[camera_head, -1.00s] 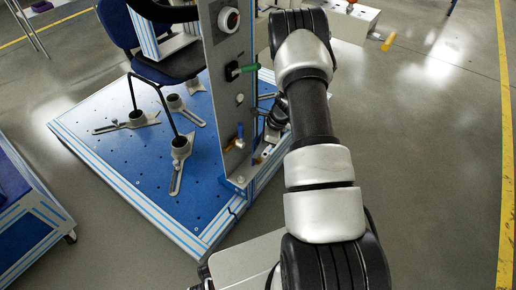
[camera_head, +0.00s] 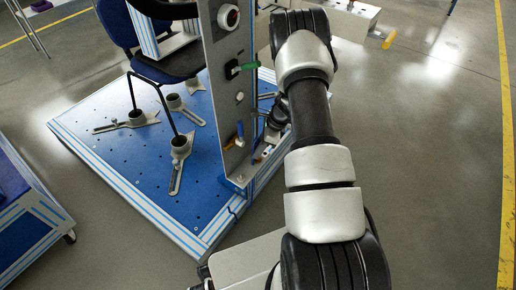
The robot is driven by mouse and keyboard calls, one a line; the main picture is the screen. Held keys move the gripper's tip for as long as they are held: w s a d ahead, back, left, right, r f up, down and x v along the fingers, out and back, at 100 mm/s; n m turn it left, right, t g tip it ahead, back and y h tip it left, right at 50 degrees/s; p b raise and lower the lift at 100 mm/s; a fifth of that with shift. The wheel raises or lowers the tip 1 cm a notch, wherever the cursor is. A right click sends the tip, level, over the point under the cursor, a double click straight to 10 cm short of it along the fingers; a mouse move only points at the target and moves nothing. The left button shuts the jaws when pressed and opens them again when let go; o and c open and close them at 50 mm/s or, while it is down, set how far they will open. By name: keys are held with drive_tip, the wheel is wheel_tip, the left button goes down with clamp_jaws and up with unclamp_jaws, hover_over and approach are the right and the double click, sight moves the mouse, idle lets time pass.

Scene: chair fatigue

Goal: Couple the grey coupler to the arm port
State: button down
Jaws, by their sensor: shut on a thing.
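My arm reaches from the bottom right up and over beside the grey upright panel (camera_head: 223,95). My gripper (camera_head: 266,137) is small and partly hidden, just right of the panel's lower edge, above the blue platform. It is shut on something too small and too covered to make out. The grey coupler cannot be told apart with certainty. The arm port cannot be picked out for sure either. The panel carries a round dial (camera_head: 229,17), a green handle (camera_head: 246,67) and a blue lever (camera_head: 240,130).
The blue platform (camera_head: 130,180) holds a chair (camera_head: 165,65) and several slotted metal feet with round cups. A blue-topped cart (camera_head: 25,225) stands at the lower left. A grey box with an orange-tipped part (camera_head: 387,40) is at the upper right. The floor on the right is clear.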

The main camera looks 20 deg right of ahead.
drive_tip(key=shift+f, duration=1)
drive_tip(key=c, duration=1.4)
unclamp_jaws()
drive_tip(key=p+v, duration=0.4)
drive_tip(key=v, duration=1.3)
drive_tip(key=shift+r, duration=0.2)
